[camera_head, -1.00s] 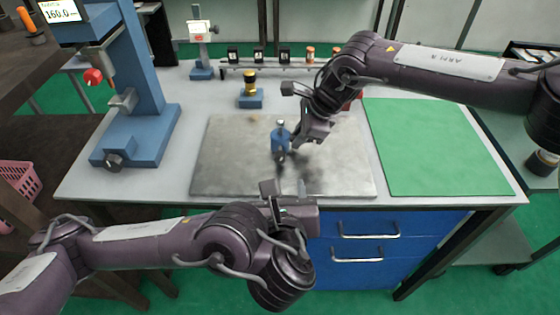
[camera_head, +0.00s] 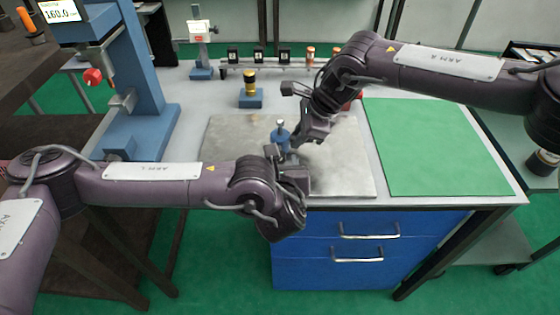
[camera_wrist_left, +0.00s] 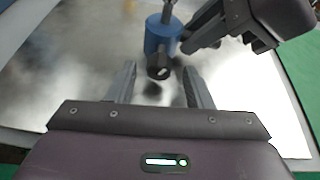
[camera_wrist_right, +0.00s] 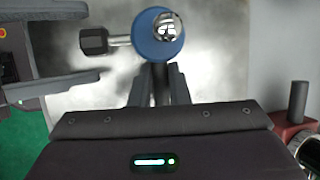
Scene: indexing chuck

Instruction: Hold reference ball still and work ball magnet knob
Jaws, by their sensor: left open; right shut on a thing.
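The reference ball is a chrome ball (camera_wrist_right: 167,27) on a blue magnet base (camera_head: 281,134), standing on the grey metal plate (camera_head: 345,180). A dark knob (camera_wrist_left: 158,70) on a short shaft sticks out of the base's side, and it also shows in the right wrist view (camera_wrist_right: 95,40). My left gripper (camera_wrist_left: 159,72) is open, one finger on each side of the knob's line. In the right wrist view its fingertips reach near the knob, with gaps on both sides.
A blue stand (camera_head: 140,110) with a red knob is at the left. A small gold-topped blue block (camera_head: 250,97) and a rail (camera_head: 285,66) with several small parts stand behind. A green mat (camera_head: 435,150) lies at the right. The front of the plate is clear.

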